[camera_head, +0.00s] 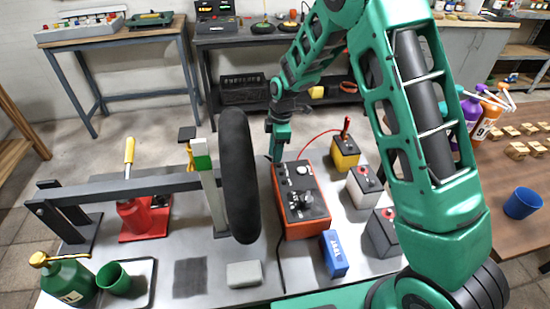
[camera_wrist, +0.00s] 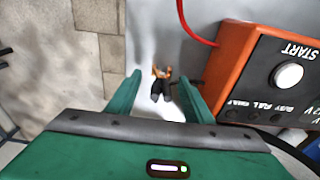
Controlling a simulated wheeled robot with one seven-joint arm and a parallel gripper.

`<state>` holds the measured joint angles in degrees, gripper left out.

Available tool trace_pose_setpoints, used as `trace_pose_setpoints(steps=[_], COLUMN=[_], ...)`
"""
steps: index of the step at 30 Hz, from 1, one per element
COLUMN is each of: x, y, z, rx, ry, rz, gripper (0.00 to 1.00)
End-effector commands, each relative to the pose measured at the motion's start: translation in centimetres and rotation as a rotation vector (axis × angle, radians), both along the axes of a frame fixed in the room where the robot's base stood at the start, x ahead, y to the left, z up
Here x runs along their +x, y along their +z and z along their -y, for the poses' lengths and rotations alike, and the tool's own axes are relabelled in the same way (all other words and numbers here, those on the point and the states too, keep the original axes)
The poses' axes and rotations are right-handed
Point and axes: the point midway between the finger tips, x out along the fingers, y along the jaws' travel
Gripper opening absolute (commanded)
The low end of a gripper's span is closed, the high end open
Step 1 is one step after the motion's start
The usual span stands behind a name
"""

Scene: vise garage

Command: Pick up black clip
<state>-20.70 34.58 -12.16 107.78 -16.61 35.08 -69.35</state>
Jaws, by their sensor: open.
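The black clip (camera_wrist: 159,88) has copper-coloured jaws and black handles. In the wrist view it lies on the grey bench top, between and beyond my gripper's fingertips. My gripper (camera_wrist: 161,75) is open, with one green finger on each side of the clip in the picture and nothing held. In the head view my gripper (camera_head: 277,152) points down behind the charger's far left corner, and I cannot make out the clip there. The orange and black charger (camera_head: 302,200) stands close by; it shows at the right of the wrist view (camera_wrist: 245,75).
A black wheel (camera_head: 239,175) on a stand rises just left of the charger. Small batteries (camera_head: 345,152) stand to its right, with a red cable (camera_head: 318,136) nearby. A blue box (camera_head: 334,254) and grey block (camera_head: 244,274) lie nearer. The bench's far edge is close.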

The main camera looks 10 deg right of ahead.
Motion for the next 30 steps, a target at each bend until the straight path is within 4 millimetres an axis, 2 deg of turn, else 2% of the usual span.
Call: trace_pose_setpoints(steps=[3, 9, 11, 15, 25, 30], x=[0.0, 0.0, 0.0, 0.0, 0.0, 0.1], y=[-1.0, -1.1, -1.1, -1.1, -0.8, 1.4], z=[-0.1, -0.1, -0.1, -0.1, -0.1, -0.1], rx=[0.000, 0.000, 0.000, 0.000, 0.001, 0.002], ry=[0.000, 0.000, 0.000, 0.000, 0.000, 0.000], rz=[0.000, 0.001, 0.001, 0.001, 0.002, 0.004], gripper=[0.47, 0.47, 0.35, 0.01, 0.01, 0.01])
